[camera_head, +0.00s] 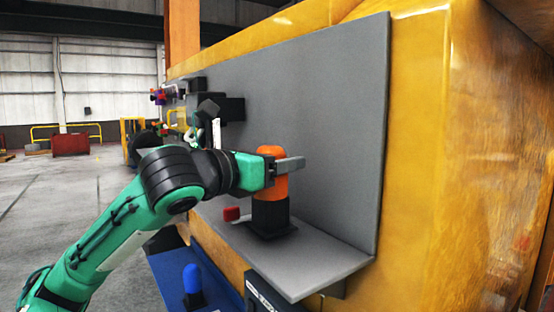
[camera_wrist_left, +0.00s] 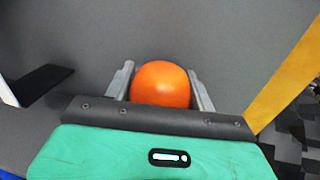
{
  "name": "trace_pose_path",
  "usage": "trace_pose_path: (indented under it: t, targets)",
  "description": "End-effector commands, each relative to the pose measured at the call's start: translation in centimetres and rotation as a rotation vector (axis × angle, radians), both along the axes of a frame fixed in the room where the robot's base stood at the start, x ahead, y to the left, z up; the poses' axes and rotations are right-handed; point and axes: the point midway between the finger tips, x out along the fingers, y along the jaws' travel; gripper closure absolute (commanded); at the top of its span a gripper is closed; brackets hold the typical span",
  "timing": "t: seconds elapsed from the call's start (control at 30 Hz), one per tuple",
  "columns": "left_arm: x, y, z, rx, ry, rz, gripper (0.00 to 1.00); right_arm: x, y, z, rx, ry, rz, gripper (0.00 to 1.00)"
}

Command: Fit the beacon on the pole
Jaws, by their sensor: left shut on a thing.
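An orange beacon (camera_head: 272,187) with a rounded top stands upright above a black base (camera_head: 271,213) on the grey shelf. My left gripper (camera_head: 287,167) reaches in from the left and is shut on the beacon, one finger across its near side. In the left wrist view the orange dome (camera_wrist_left: 160,84) sits between the two grey fingers. I cannot tell which part is the pole, nor whether the beacon is seated on the black base or only held against it. My right gripper is not in view.
A grey back panel (camera_head: 335,130) rises behind the shelf (camera_head: 315,264). A small red part (camera_head: 232,214) sits left of the base. A blue domed piece (camera_head: 193,279) stands below in a blue tray (camera_head: 165,272). Dark fittings (camera_head: 232,108) stick out from the panel farther back.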

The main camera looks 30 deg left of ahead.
Motion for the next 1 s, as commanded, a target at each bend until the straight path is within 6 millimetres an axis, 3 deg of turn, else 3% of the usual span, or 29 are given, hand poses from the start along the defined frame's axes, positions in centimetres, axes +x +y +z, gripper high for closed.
trace_pose_path:
  t: [0.47,0.5,0.6,1.0]
  targets:
    - [0.0,0.0,-1.2,-0.001,-0.001,-0.001,0.76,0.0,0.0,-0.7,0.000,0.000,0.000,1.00]
    - [0.0,0.0,-1.1,-0.001,-0.002,-0.001,0.37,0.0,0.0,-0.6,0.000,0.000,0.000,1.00]
    - [0.0,0.0,-1.1,-0.001,-0.001,-0.001,0.19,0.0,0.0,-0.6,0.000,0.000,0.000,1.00]
    - [-0.6,0.2,-1.2,0.001,-0.001,0.001,0.19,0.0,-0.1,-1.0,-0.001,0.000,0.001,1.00]
